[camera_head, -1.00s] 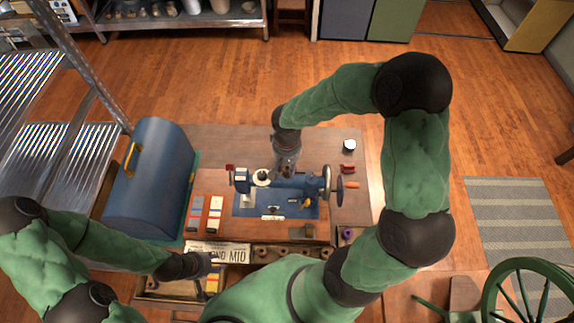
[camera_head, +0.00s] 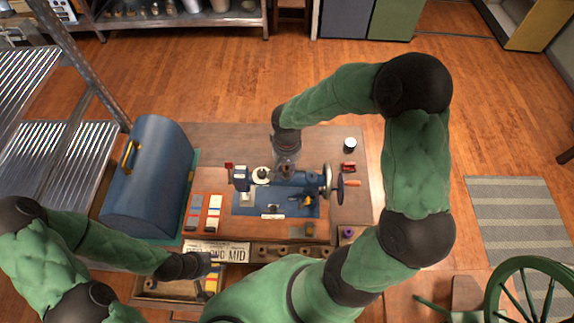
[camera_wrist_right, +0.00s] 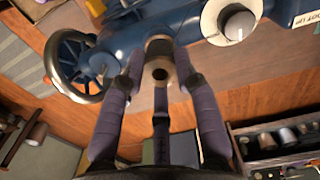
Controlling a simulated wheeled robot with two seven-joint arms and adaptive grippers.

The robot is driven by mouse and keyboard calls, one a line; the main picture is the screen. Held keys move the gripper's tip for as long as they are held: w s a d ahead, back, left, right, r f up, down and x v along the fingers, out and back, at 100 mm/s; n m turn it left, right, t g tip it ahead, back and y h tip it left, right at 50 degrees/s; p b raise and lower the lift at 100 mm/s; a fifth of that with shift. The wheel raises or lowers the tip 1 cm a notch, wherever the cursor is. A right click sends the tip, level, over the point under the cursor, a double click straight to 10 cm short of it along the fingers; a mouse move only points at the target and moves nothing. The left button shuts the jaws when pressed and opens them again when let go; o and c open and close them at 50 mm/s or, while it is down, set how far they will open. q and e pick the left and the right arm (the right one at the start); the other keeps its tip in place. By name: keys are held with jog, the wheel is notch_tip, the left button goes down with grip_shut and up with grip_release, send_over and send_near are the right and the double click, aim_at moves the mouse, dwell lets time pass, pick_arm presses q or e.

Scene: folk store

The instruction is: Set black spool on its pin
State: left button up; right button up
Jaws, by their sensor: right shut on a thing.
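The black spool (camera_wrist_right: 159,48) is between the fingers of my right gripper (camera_wrist_right: 158,75) in the right wrist view; its tan lower end with a dark hole faces the camera. The gripper is shut on it, over the top of the blue sewing machine (camera_wrist_right: 120,45). In the head view, my right gripper (camera_head: 285,168) hangs over the back of the machine (camera_head: 308,182), and the spool is too small to make out. I cannot make out the pin. My left gripper (camera_head: 207,264) is low at the front drawer; its fingers are too unclear to judge.
A white disc with a grey knob (camera_wrist_right: 234,22) sits on the machine close to my right gripper. The handwheel (camera_head: 334,184) is on its right. A blue case (camera_head: 150,185) stands left. An open drawer (camera_head: 165,287) is at the front. The back right of the table is mostly clear.

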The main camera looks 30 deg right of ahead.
jog(key=shift+f, duration=0.25)
jog(key=o, duration=0.9)
notch_tip(320, 180, up, 12)
dwell(0.7)
